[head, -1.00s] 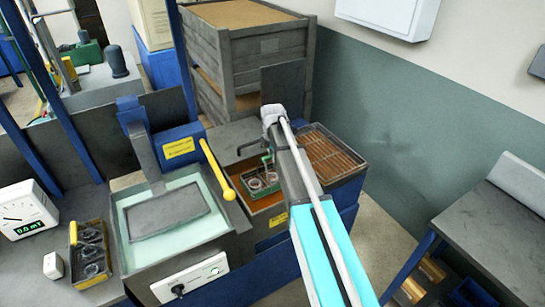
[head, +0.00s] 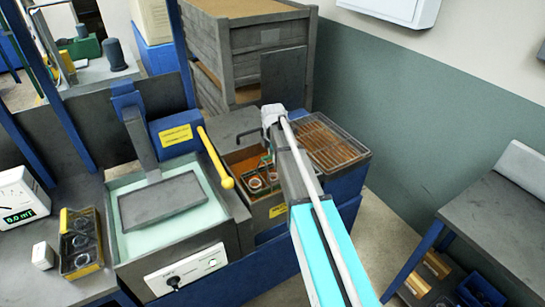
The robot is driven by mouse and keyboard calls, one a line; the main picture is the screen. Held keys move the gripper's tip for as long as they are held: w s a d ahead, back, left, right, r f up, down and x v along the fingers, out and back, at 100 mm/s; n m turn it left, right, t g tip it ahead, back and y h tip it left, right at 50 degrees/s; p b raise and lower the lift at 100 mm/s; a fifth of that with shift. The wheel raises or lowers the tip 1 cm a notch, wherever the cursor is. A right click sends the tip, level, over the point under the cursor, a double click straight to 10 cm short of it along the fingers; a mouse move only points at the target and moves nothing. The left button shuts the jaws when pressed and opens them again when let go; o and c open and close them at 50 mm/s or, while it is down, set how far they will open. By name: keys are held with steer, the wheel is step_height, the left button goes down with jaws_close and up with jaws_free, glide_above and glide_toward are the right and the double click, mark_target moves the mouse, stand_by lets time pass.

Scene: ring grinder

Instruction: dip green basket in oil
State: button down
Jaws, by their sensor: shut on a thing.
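The green basket (head: 262,179) holds metal rings and sits low inside the oil tank (head: 232,158), left of my arm. Its rings look tinted orange, as if under the brown oil, and little of its green frame shows. My gripper (head: 268,150) is above the basket, shut on its upright handle. My arm hides the fingertips in part and the basket's right side.
A grated drain tray (head: 328,143) stands right of the oil tank. A bath with pale green liquid (head: 125,238) and a yellow lever (head: 214,158) are to the left. A yellow-handled basket (head: 81,242) with rings sits further left. Wooden crates (head: 232,60) stand behind.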

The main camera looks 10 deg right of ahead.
steer(key=shift+f+b, duration=2.6)
steer(key=shift+f, duration=0.2)
steer(key=shift+r, duration=0.2)
stand_by(3.7)
